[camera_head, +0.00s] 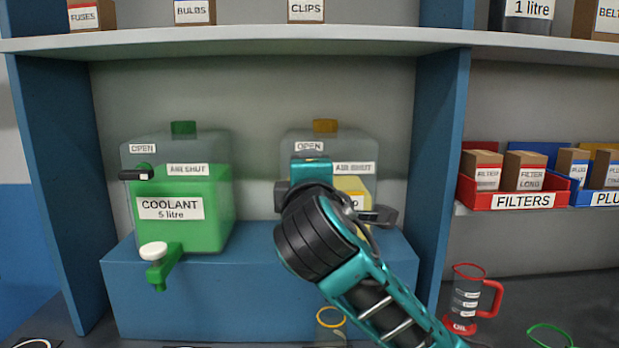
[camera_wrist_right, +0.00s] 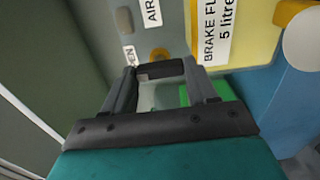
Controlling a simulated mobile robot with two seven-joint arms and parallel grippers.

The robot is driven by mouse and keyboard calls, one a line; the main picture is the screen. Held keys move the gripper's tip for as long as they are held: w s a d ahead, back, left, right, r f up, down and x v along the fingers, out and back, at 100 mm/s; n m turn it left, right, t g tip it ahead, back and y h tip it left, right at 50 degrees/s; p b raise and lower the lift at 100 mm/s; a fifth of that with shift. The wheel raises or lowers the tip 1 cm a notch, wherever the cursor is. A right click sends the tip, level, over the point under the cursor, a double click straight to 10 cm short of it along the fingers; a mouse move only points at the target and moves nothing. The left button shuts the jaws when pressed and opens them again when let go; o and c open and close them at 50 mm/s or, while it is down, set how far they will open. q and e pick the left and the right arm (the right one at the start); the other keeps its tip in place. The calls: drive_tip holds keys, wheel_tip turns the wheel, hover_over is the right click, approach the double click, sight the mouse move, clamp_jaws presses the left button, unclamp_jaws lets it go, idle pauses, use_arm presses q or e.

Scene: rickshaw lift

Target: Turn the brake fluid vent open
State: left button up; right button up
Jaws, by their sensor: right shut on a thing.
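The brake fluid container (camera_head: 357,150) is a clear box with yellow fluid on the blue stand, partly covered by my right arm in the head view. Its orange vent (camera_wrist_right: 158,54) shows in the right wrist view with a dark lever (camera_wrist_right: 160,69) beside it. My right gripper (camera_wrist_right: 160,76) is shut on this lever, one finger at each end. An "OPEN" label (camera_wrist_right: 128,55) and an "AIR SHUT" label (camera_wrist_right: 152,12) lie near the vent. In the head view my right gripper (camera_head: 308,175) hides the vent. My left gripper is out of view.
A green coolant container (camera_head: 215,205) with a black vent lever and a tap stands to the left on the blue stand (camera_head: 200,295). A blue upright (camera_head: 440,150) stands to the right. A red-rimmed oil jug (camera_head: 465,300) is at lower right, below the filters bin (camera_head: 520,200).

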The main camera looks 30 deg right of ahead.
drive_tip(key=o, duration=1.1)
drive_tip(key=shift+c, duration=0.2)
drive_tip(key=b+v, duration=0.8)
drive_tip(key=v, duration=0.5)
